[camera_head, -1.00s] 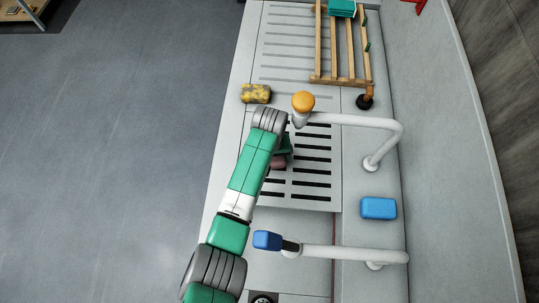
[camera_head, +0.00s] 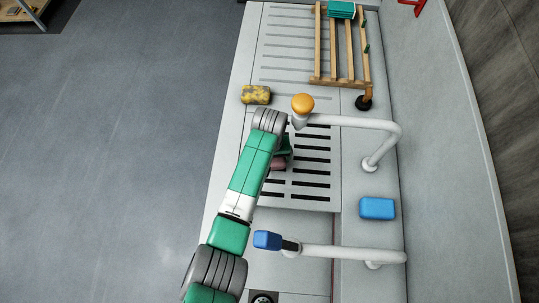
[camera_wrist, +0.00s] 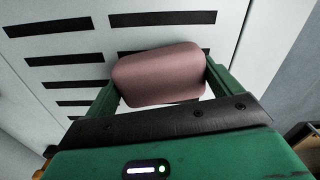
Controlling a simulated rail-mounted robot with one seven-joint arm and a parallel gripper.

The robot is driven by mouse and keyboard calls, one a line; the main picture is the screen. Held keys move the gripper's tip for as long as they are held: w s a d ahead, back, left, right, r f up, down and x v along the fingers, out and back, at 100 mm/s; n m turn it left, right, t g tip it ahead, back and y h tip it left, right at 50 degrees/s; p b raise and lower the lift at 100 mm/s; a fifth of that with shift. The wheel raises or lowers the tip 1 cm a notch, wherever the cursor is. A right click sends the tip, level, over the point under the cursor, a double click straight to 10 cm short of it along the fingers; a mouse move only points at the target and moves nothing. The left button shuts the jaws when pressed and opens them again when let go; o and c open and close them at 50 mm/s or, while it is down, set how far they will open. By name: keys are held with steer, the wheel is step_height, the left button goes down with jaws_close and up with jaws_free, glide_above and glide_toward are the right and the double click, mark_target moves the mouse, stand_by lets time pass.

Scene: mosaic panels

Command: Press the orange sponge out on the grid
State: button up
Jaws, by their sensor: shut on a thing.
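A dull pink-brown sponge (camera_head: 278,166) is between the fingers of my gripper (camera_head: 284,152). No plainly orange sponge shows. In the wrist view the sponge (camera_wrist: 160,75) is gripped at its two ends by the green fingers of my gripper (camera_wrist: 162,84). It is over the grid (camera_wrist: 92,38), a pale plate with dark slots. In the head view the grid (camera_head: 336,172) lies on the counter, and my arm covers its left side. I cannot tell whether the sponge touches the grid.
A yellow sponge with dark spots (camera_head: 256,94) lies beyond the grid. A blue sponge (camera_head: 378,208) lies to its right. An orange-capped tap (camera_head: 385,123) reaches over the grid's far edge. A blue-capped tap (camera_head: 335,252) is nearer. A wooden rack (camera_head: 345,80) is at the back.

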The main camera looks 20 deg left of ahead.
steer(key=shift+w+r+p, duration=0.1)
steer(key=shift+r+p, duration=2.55)
steer(key=shift+r, duration=0.45)
